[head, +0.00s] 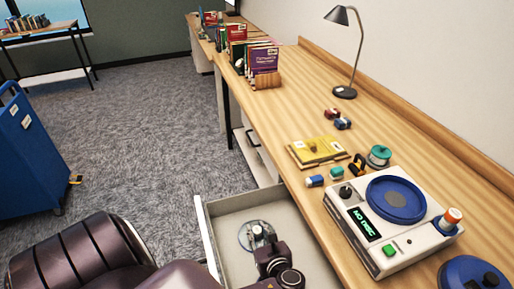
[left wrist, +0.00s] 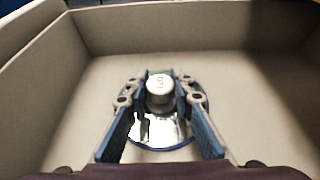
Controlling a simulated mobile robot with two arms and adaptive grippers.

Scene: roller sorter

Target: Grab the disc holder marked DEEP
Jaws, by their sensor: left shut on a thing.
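My left gripper (head: 262,238) reaches down into the drawer. In the left wrist view its two blue fingers (left wrist: 160,82) are shut on the knob from both sides. My right gripper is not in view.
The drawer walls stand close around my left gripper. On the desk are a white player (head: 385,250) showing "NO DISC", a round blue item (head: 470,272), spools (head: 378,155), a yellow booklet (head: 317,150), a lamp (head: 345,92) and books (head: 262,60). A blue cart (head: 30,150) stands left.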

